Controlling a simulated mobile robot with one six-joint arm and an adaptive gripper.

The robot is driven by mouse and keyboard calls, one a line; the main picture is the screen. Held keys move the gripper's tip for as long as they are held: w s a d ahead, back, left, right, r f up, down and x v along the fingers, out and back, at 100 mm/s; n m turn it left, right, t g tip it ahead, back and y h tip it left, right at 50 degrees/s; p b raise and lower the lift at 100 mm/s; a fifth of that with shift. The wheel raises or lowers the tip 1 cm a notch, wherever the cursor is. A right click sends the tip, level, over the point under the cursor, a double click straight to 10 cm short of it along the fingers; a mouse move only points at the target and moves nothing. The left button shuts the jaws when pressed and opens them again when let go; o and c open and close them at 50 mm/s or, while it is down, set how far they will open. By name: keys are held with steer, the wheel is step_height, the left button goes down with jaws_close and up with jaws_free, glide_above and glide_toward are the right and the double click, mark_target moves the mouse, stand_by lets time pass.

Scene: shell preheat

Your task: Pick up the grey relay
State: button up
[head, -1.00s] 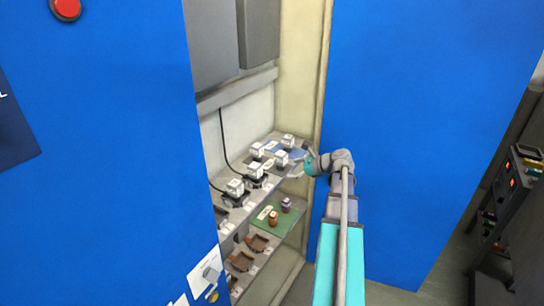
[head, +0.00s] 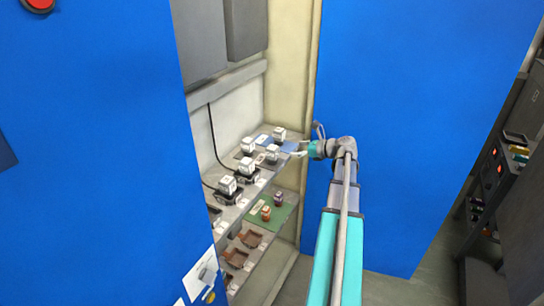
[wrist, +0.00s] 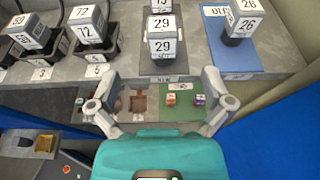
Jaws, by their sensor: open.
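Several grey relays with white number labels stand on the upper shelf, so I cannot tell from looks alone which one is meant. The one marked 29 (wrist: 162,42) is straight ahead of my gripper (wrist: 160,78) in the wrist view, beyond the fingertips; another is right behind it. The relay marked 26 (wrist: 243,18) stands on a blue mat to the right. The relay marked 72 (wrist: 86,24) sits in a black socket to the left. My gripper is open and empty at the shelf's front edge; in the head view it is beside the relays (head: 272,153).
An orange relay (wrist: 171,98) and a purple relay (wrist: 199,99) stand on a green mat (wrist: 181,112) on the lower shelf, near brown sockets (head: 251,239). Blue cabinet panels (head: 90,150) flank the opening. A black cable (head: 215,140) hangs behind the sockets.

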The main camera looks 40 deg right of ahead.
mark_target(269, 146)
steer(key=b+x, duration=0.2)
steer(key=x, duration=0.5)
steer(key=shift+w+f, duration=0.15)
steer(key=shift+w, duration=0.05)
steer(key=shift+b+x, duration=0.75)
steer(key=shift+x, duration=1.85)
steer(key=shift+d, duration=0.1)
steer(key=c, duration=1.2)
